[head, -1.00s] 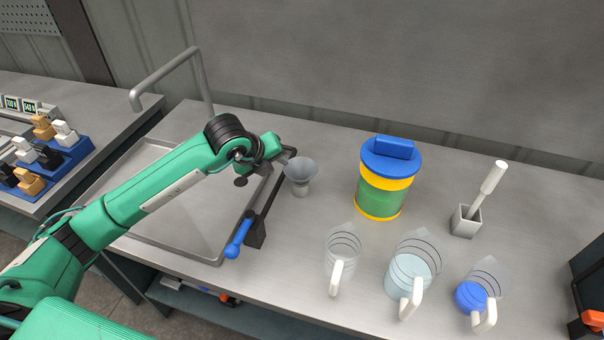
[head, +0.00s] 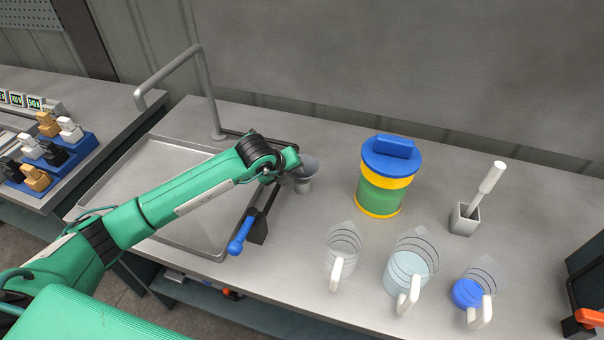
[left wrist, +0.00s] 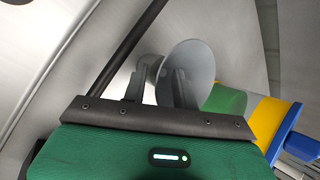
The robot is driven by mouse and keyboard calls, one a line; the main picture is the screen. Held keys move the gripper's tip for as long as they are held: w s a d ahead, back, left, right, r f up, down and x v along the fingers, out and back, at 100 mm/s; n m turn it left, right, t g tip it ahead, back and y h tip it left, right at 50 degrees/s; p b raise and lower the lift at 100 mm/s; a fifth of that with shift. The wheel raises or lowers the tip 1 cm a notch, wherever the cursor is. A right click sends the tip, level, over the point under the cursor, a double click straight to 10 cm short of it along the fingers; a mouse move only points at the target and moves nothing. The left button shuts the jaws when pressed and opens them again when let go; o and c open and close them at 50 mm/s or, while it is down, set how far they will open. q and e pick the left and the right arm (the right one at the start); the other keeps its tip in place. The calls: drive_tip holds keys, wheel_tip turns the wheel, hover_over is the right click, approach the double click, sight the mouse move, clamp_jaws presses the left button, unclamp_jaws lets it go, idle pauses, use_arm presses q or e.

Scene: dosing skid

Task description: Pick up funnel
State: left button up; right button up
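The grey funnel (head: 308,167) stands on the bench right of the sink, its wide mouth up and a pale lower part (head: 303,186) under it. My left gripper (head: 297,178) is at the funnel's left side and hides part of it. In the left wrist view the funnel (left wrist: 195,62) lies ahead, and the two fingers (left wrist: 158,86) stand apart, one overlapping the cone and the other left of it. I cannot tell whether either finger touches it. My right gripper is not in view.
A blue-handled lever (head: 239,236) lies by the sink's (head: 190,239) right edge. A blue-lidded jar (head: 381,184) stands right of the funnel. Several clear jugs (head: 411,262) stand in front, and a holder with a white-handled tool (head: 465,217) stands right. A faucet (head: 208,90) rises behind the sink.

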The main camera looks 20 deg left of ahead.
use_arm(q)
clamp_jaws()
